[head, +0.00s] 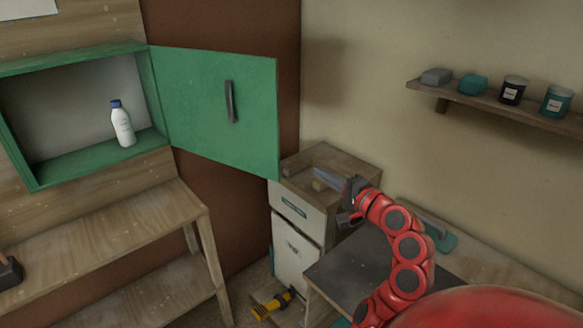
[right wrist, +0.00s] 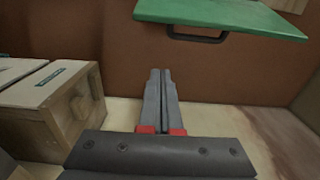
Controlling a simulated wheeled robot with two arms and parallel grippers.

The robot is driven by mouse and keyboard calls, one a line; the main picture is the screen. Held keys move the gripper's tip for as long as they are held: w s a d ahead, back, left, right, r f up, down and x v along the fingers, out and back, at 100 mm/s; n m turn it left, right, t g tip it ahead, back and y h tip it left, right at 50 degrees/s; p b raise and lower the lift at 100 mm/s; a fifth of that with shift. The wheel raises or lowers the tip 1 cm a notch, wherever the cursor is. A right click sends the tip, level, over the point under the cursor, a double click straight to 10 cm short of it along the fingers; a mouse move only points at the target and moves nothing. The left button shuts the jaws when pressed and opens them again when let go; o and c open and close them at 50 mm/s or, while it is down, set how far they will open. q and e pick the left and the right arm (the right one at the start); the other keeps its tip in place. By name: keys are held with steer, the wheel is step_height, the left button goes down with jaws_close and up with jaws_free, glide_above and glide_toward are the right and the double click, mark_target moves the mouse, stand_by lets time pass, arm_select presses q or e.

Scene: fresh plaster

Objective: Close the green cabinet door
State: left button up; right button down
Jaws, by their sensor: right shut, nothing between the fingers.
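The green cabinet (head: 95,168) is on the wall at the left of the head view. Its green door (head: 205,105) stands wide open, swung out to the right, with a dark bar handle (head: 230,101) on the face turned to me. The door also shows at the top of the right wrist view (right wrist: 225,15), with its handle (right wrist: 198,37) below it. My right gripper (head: 318,174) is shut and empty, to the right of and below the door, apart from it. Its closed fingers show in the right wrist view (right wrist: 161,90). My left gripper is not in view.
A white bottle (head: 122,125) stands inside the cabinet. A wooden table (head: 110,230) is below it. A drawer unit (head: 298,225) stands under my right gripper. A shelf (head: 490,103) with several small items is on the right wall.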

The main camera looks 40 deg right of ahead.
steer(key=w+a+p, duration=0.4)
steer(key=w+p, duration=0.1)
steer(key=w, duration=0.3)
steer(key=shift+w+a, duration=0.15)
steer(key=shift+a, duration=0.1)
stand_by(0.4)
